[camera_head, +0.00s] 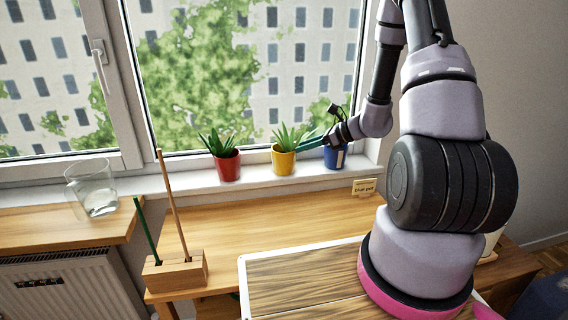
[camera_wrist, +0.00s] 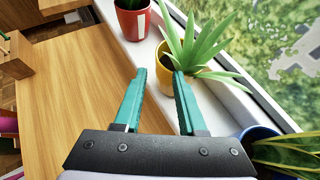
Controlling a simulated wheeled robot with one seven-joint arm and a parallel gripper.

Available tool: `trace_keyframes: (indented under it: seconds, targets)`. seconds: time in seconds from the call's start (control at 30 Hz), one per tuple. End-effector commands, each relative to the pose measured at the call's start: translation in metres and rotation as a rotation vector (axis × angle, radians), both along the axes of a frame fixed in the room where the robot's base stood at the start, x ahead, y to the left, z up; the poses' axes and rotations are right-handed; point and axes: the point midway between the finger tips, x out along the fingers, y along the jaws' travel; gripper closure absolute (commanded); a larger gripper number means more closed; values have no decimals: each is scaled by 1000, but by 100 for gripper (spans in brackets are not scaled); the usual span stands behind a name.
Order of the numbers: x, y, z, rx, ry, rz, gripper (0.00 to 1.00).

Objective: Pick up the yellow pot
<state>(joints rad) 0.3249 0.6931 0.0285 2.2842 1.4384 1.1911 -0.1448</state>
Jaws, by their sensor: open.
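The yellow pot (camera_head: 283,160) holds a spiky green plant and stands on the white windowsill, between a red pot and a blue pot. In the wrist view the yellow pot (camera_wrist: 165,68) is just beyond my fingertips, partly hidden by its leaves and my right finger. My gripper (camera_wrist: 160,75) is open and empty, with two teal fingers pointing toward the pot. In the head view my gripper (camera_head: 312,143) reaches in from the right, beside the yellow pot and above the blue pot. I cannot tell whether a finger touches the leaves.
The red pot (camera_head: 229,165) stands to the left and the blue pot (camera_head: 334,158) to the right on the sill (camera_head: 190,182). The window is behind. A wooden block with two sticks (camera_head: 174,271), a glass (camera_head: 91,188) and a small sign (camera_head: 364,187) stand nearby. The desk's middle is clear.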

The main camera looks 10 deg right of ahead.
Motion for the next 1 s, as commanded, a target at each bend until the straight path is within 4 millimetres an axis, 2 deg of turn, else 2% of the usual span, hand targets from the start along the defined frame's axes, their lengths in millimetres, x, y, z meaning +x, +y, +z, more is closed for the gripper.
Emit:
trace_keyframes:
  seconds: [0.1, 0.27, 0.6, 0.9, 0.93, 1.0]
  targets:
    - [8, 13, -8, 0, 0, 2, 60]
    - [13, 21, -13, -1, -1, 2, 60]
    - [32, 58, -32, -1, 0, 3, 60]
    - [35, 62, -34, -1, -2, 1, 60]
    - [35, 61, -34, -1, -2, 1, 68]
    - [35, 61, -34, -1, -2, 1, 94]
